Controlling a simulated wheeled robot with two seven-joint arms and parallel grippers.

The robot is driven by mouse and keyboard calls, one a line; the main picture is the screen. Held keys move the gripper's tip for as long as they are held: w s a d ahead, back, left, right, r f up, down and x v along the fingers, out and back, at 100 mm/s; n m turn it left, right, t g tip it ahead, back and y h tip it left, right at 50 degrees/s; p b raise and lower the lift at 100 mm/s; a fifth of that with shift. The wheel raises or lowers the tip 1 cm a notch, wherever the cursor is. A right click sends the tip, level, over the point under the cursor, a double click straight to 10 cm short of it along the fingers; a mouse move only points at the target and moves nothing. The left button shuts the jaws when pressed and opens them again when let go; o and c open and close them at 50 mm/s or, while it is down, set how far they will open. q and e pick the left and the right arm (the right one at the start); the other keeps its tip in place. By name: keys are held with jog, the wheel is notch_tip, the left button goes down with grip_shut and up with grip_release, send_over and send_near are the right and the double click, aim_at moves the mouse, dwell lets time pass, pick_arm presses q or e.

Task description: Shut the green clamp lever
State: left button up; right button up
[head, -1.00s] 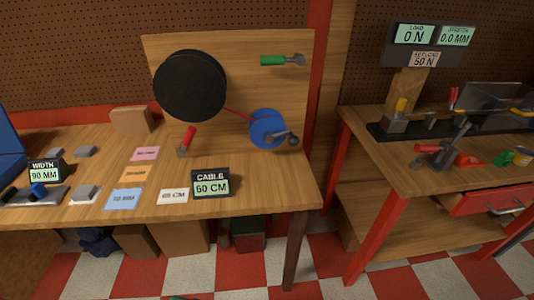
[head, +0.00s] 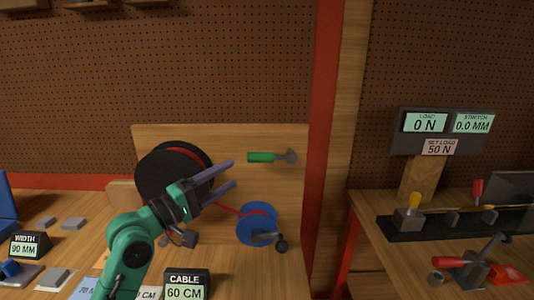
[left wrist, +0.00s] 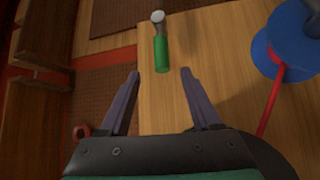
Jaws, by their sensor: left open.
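The green clamp lever (head: 262,157) is on the upright wooden board, lying horizontally, with a grey metal end at its right. In the left wrist view the green lever (left wrist: 162,54) is ahead of and between my fingertips, with its green end nearer to me. My left gripper (head: 232,174) is open and empty, just left of the lever in the head view. Its two purple fingers also show in the left wrist view (left wrist: 160,72), apart from the lever. My right gripper is not in view.
A black spool (head: 160,166) and a blue reel (head: 254,226) with a crank are on the same board, joined by a red cable (head: 226,208). A cable display (head: 186,283) stands below. A second bench with a load display (head: 440,123) is at right.

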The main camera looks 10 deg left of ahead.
aim_at(256, 159)
pick_arm(q)
jog(key=p+x, duration=0.3)
jog(key=x, duration=0.6)
jog(key=shift+w+d+r, duration=0.15)
jog(key=shift+w+d, duration=0.05)
jog(key=shift+d, duration=0.05)
jog(key=shift+p+x, duration=0.5)
jog(key=shift+x, duration=0.55)
jog(key=shift+s+a, duration=0.15)
jog(key=shift+s, duration=0.05)
jog(key=c, duration=0.4)
jog(key=shift+w+f, duration=0.1)
jog(key=shift+f, duration=0.15)
jog(key=c, duration=0.5)
grip_shut()
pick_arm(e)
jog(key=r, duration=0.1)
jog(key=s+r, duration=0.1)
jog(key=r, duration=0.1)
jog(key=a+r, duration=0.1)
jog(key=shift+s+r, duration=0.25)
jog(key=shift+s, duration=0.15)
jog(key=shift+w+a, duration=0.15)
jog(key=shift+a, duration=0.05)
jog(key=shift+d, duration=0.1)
